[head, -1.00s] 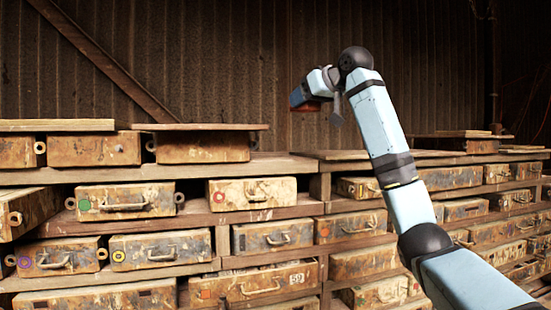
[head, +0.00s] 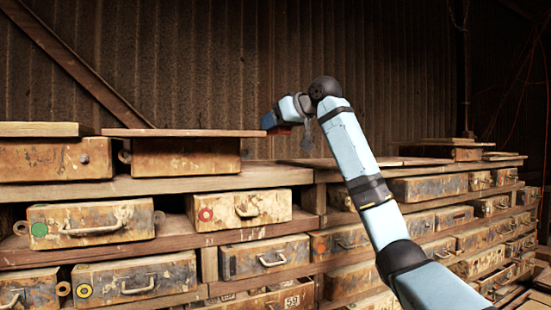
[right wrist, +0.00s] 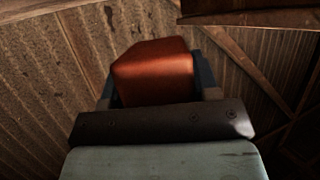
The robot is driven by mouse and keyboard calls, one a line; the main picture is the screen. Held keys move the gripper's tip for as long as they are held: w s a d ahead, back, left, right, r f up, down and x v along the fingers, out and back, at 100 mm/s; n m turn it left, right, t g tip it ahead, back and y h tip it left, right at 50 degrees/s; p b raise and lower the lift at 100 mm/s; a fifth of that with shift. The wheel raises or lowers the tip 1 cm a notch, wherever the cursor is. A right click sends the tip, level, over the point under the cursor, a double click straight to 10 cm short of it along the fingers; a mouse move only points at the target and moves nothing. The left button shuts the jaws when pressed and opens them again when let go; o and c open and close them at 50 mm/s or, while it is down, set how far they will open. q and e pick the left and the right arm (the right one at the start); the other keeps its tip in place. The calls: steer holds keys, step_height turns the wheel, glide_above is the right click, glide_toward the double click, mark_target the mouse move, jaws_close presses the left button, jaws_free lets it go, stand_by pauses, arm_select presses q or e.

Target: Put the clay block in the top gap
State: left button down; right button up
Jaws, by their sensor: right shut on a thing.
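The clay block is an orange-red block (right wrist: 153,75) in the right wrist view, held between the dark blue fingers of my right gripper (right wrist: 155,78). In the head view the right gripper (head: 272,121) is seen from the side, shut, with only a sliver of reddish block (head: 283,131) showing. It is in front of the corrugated wall, just above and beside the right end of the top board. A dark narrow gap (head: 121,150) shows between two top-row boxes; I cannot tell whether this is the top gap. My left gripper is out of view.
Rusty boxes with handles fill wooden shelves, including one with a green dot (head: 93,225) and one with a red dot (head: 240,210). A flat board (head: 185,133) covers the right top-row box (head: 185,158). The shelf top right of it is lower and partly clear.

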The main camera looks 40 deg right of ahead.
glide_above(277, 169)
steer(key=f, duration=0.4)
steer(key=shift+w+d+f, duration=0.3)
steer(key=shift+w+d, duration=0.05)
steer(key=shift+s+f, duration=0.1)
steer(key=shift+f, duration=0.1)
steer(key=f, duration=0.2)
steer(key=shift+w+f+p, duration=0.25)
steer(key=shift+f+p, duration=0.05)
steer(key=shift+f, duration=0.65)
steer(key=shift+s, duration=0.15)
steer(key=shift+a+f, duration=0.1)
steer(key=o, duration=1)
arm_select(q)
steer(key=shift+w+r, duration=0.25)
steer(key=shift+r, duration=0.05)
arm_select(e)
steer(key=shift+o, duration=0.2)
